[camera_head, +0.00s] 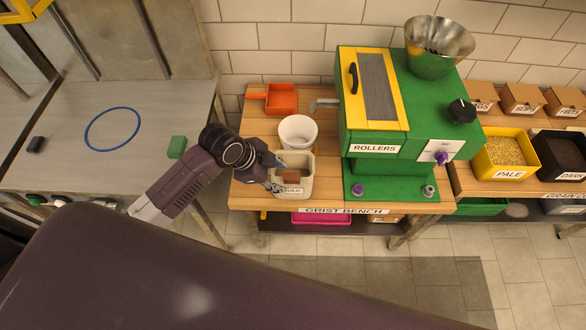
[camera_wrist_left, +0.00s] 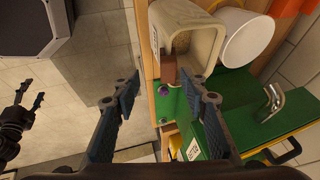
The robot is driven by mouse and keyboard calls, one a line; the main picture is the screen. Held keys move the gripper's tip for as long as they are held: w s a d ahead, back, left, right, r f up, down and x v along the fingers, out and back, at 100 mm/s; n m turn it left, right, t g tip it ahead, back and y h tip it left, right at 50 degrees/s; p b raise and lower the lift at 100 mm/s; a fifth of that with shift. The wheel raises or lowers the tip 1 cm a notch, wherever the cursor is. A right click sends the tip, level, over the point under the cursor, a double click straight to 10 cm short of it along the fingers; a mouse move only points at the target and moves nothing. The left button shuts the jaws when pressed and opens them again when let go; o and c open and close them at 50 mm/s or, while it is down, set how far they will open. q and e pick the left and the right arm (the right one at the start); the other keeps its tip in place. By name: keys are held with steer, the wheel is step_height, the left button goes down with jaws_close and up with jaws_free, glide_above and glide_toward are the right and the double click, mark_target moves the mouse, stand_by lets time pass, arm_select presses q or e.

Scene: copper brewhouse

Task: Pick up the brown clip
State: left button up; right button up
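The brown clip (camera_head: 292,174) is a small brown block at the front rim of a cream bin (camera_head: 306,165) on the grist bench; the bin's label is partly hidden. In the left wrist view the brown clip (camera_wrist_left: 169,70) shows ahead, between the lines of my two fingers, against the cream bin's (camera_wrist_left: 185,45) wall. My left gripper (camera_head: 280,174) is open and close to the clip, with a finger on either side. I cannot tell if it touches. My right gripper (camera_wrist_left: 34,90) shows at the left of the wrist view, open and empty, far from the clip.
A white tub (camera_head: 298,131) stands behind the bin, with an orange scoop (camera_head: 282,98) farther back. The green roller mill (camera_head: 390,130) stands close on the right. A steel table (camera_head: 90,115) on the left carries a green block (camera_head: 177,147).

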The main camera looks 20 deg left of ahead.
mark_target(291, 176)
arm_select(q)
steer(key=shift+w+d+f, duration=0.2)
steer(key=shift+w+f, duration=0.25)
steer(key=shift+w+d+f, duration=0.15)
steer(key=shift+w+f, duration=0.3)
steer(key=x, duration=0.1)
steer(key=p+x, duration=0.1)
steer(key=x, duration=0.1)
steer(key=shift+w+d+f+p, duration=0.15)
steer(key=shift+w+d+p, duration=0.15)
steer(key=shift+w+d, duration=0.05)
steer(key=shift+w+d+f, duration=0.15)
steer(key=shift+w+f, duration=0.05)
steer(key=shift+f, duration=0.45)
steer(key=c, duration=1)
